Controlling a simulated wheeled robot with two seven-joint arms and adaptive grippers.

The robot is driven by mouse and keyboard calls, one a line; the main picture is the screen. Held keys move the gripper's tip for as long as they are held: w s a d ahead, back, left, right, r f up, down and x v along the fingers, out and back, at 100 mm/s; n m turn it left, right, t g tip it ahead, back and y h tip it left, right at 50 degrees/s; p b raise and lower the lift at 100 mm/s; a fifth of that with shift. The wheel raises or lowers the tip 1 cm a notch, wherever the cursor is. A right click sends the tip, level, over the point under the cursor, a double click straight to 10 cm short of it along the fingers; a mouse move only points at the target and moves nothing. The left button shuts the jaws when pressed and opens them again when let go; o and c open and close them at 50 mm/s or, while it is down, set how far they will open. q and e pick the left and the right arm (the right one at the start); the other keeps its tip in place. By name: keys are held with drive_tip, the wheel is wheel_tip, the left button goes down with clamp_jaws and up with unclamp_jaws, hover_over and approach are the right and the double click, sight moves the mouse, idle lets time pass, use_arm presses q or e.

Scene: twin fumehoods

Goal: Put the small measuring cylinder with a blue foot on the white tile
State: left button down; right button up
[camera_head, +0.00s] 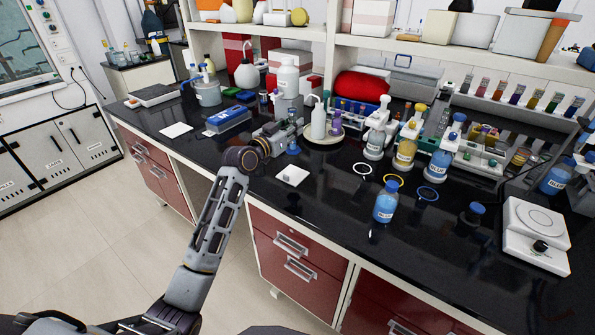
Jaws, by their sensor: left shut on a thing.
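My left arm reaches in from below, and its gripper (286,136) is over the black bench. It is shut on the small measuring cylinder, whose blue foot (293,150) shows below the fingers. The cylinder looks upright; its upper part is hard to make out against the gripper. A white tile (292,175) lies flat on the bench just in front of the cylinder, nearer the bench edge, with nothing on it. I cannot tell whether the foot touches the bench. My right gripper is not in view.
A blue-labelled bottle (386,203) stands right of the tile, near coloured rings (363,169). A round tray (324,140) with bottles is right of the gripper. Another white square (176,130) lies at left. A balance (535,232) stands at far right.

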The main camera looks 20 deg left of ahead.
use_arm(q)
drive_tip(key=shift+w+r, duration=0.1)
drive_tip(key=shift+f, duration=0.25)
wheel_tip(320, 180, down, 4)
drive_tip(key=shift+r, duration=0.15)
drive_tip(key=shift+f, duration=0.4)
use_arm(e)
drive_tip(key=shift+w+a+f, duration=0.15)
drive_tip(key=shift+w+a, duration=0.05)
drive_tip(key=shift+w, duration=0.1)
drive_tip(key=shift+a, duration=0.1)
